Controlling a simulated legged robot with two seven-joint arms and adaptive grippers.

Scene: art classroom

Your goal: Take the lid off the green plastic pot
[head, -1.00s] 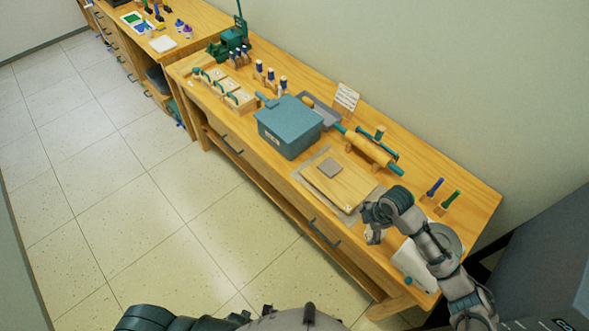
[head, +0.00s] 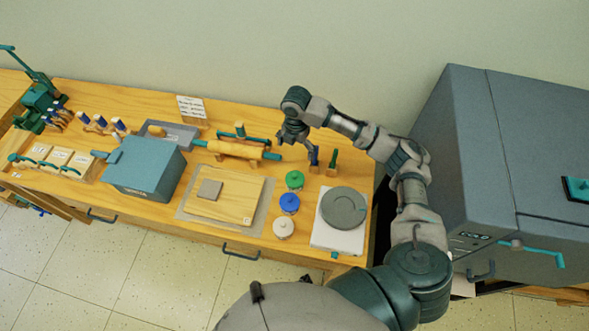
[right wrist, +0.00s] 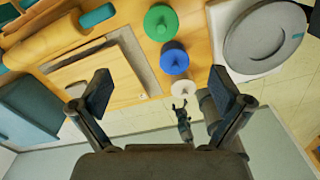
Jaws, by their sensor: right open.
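The green pot (head: 295,180) stands upright on the table, its green round lid with a knob on top. In the right wrist view the green lid (right wrist: 161,22) is near the top edge. The blue-lidded pot (head: 289,203) and white-lidded pot (head: 283,228) stand in a row in front of it. My right gripper (head: 292,140) is open and empty, above the table behind the green pot and apart from it. Its spread fingers (right wrist: 165,90) show in the right wrist view. A small dark claw (right wrist: 182,112), perhaps my left gripper, shows there; its opening is unclear.
A grey wheel (head: 343,208) on a white base stands right of the pots. Left are a board (head: 235,200), a rolling pin (head: 235,149) and a blue-grey box (head: 146,167). A large grey cabinet (head: 500,150) is at right.

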